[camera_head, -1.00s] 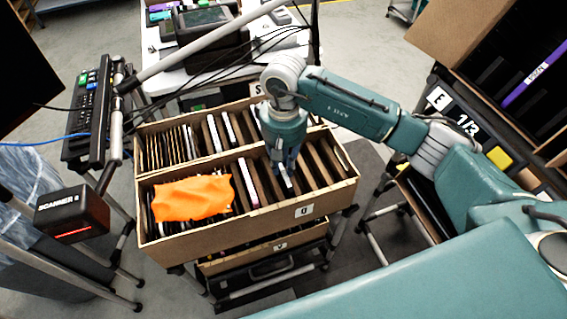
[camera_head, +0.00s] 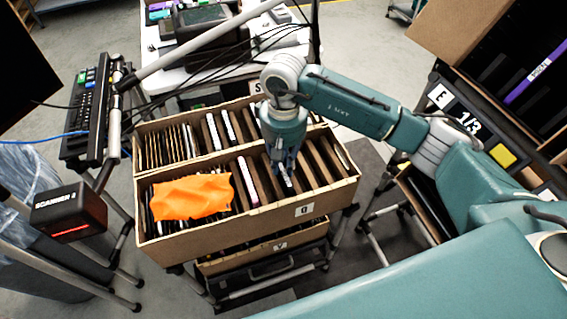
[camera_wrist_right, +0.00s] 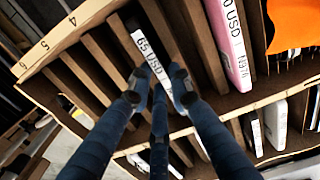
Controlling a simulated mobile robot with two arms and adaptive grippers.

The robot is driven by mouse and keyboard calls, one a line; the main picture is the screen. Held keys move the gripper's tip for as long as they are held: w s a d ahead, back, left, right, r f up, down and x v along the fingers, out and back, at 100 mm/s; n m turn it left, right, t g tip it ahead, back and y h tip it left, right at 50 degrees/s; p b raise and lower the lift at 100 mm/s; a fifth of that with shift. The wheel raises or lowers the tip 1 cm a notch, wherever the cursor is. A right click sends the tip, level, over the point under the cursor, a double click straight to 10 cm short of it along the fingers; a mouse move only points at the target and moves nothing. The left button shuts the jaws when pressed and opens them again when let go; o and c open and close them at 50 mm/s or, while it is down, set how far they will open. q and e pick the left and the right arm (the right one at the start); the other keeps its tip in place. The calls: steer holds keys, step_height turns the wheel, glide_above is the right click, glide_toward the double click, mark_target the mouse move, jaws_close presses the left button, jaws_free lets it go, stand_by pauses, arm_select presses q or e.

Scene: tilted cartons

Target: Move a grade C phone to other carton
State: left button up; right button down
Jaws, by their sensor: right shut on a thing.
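My right gripper (camera_head: 284,172) reaches down into the near carton (camera_head: 200,238). It is shut on a slim phone box with a white "65 USD" label (camera_wrist_right: 147,48), which stands in a slot between brown dividers. In the right wrist view the fingers (camera_wrist_right: 157,86) close around the edge of this box. Its grade cannot be read. The far carton (camera_head: 172,119) stands right behind the near one and holds thin upright items in divided slots. My left gripper is not in view.
An orange cloth (camera_head: 192,196) covers the left part of the near carton. A pink-edged box (camera_wrist_right: 230,45) stands a few slots from the held one. A scanner (camera_head: 68,211) is at left, a keyboard (camera_head: 91,105) above it. Dark shelves with boxes (camera_head: 530,78) are at right.

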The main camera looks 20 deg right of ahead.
steer(key=c, duration=1.5)
jaws_free()
step_height(320, 180, up, 21)
steer(key=p, duration=0.4)
